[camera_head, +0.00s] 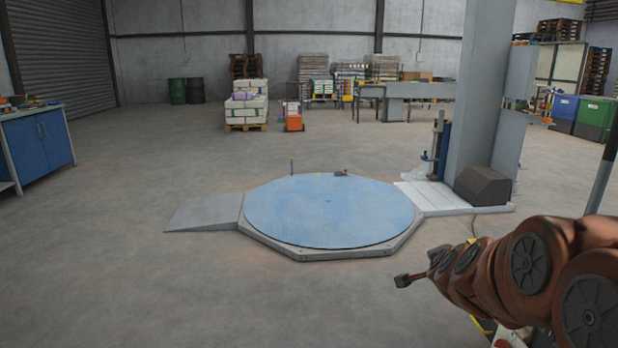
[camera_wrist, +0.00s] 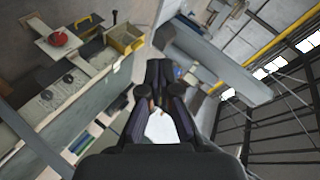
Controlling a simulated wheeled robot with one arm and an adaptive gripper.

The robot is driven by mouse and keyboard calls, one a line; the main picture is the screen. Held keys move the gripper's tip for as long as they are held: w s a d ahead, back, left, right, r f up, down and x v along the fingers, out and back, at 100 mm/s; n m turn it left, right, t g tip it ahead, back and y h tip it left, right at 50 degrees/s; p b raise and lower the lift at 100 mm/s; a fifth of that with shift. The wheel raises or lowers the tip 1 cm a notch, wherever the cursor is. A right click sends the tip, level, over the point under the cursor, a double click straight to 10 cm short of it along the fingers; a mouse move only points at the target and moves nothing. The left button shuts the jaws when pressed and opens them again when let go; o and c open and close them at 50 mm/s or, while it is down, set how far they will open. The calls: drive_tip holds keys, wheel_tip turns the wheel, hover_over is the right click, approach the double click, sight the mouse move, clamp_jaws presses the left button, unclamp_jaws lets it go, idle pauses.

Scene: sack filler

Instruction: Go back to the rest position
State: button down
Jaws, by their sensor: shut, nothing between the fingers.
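My gripper (camera_head: 403,280) shows at the end of my copper-brown arm at the lower right of the head view. It points left, over open floor in front of the turntable. In the wrist view my dark gripper (camera_wrist: 158,72) reaches up the middle of the picture with its fingertips together. The fingers are shut and hold nothing. A small pale patch shows between the finger linkages, and I cannot tell what it is.
A blue round turntable (camera_head: 330,212) with a grey ramp (camera_head: 204,212) lies ahead. A grey column (camera_head: 480,100) stands at its right. A blue cabinet (camera_head: 40,145) stands at the left. A workbench (camera_wrist: 75,95) fills the wrist view's left. Floor left of my gripper is clear.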

drive_tip(key=s+a+f+n+g+y, duration=0.3)
drive_tip(key=s+a+f+n, duration=0.15)
drive_tip(key=s+a, duration=0.3)
drive_tip(key=s+a+f+n+g+y, duration=0.2)
drive_tip(key=s+a+f+n+g, duration=0.25)
drive_tip(key=s+a, duration=0.35)
drive_tip(key=s+d+f+n+g+h, duration=0.1)
drive_tip(key=s+n+g, duration=0.25)
drive_tip(key=s, duration=0.85)
drive_tip(key=s+d+n+g, duration=0.2)
drive_tip(key=s+n+g, duration=0.15)
drive_tip(key=s, duration=0.95)
drive_tip(key=s+p+v, duration=0.2)
drive_tip(key=p+v, duration=1)
drive_tip(key=s+r+p+v, duration=0.1)
drive_tip(key=s+p+v, duration=0.2)
drive_tip(key=p+v, duration=0.9)
drive_tip(key=shift+s+a+r+t+p, duration=0.25)
drive_tip(key=shift+s+r+t+p, duration=0.15)
drive_tip(key=shift+r, duration=0.25)
